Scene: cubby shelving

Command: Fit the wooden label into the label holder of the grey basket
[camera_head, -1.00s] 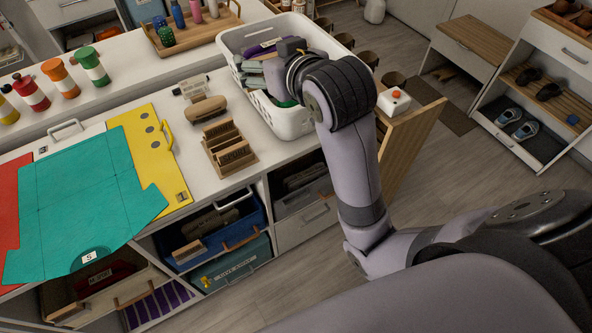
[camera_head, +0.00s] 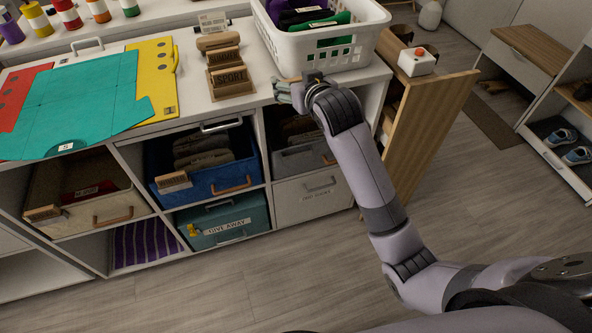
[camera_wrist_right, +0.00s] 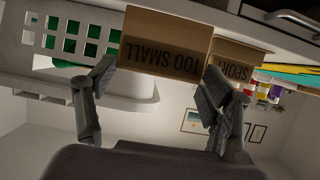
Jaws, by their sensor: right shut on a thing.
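The wooden label (camera_wrist_right: 160,50) reads TOO SMALL, upside down in the right wrist view. My right gripper (camera_wrist_right: 160,82) is shut on it, one finger at each end. In the head view the right gripper (camera_head: 286,92) is just off the counter's front edge, below the white laundry basket and above the cubby with the grey basket. The grey basket (camera_head: 296,161) sits in the cubby to the right of the blue bin. Its label holder is too small and dark to make out. My left gripper is not in view.
A wooden stand (camera_head: 232,91) with a SPORT label is on the counter. The floor in front is free.

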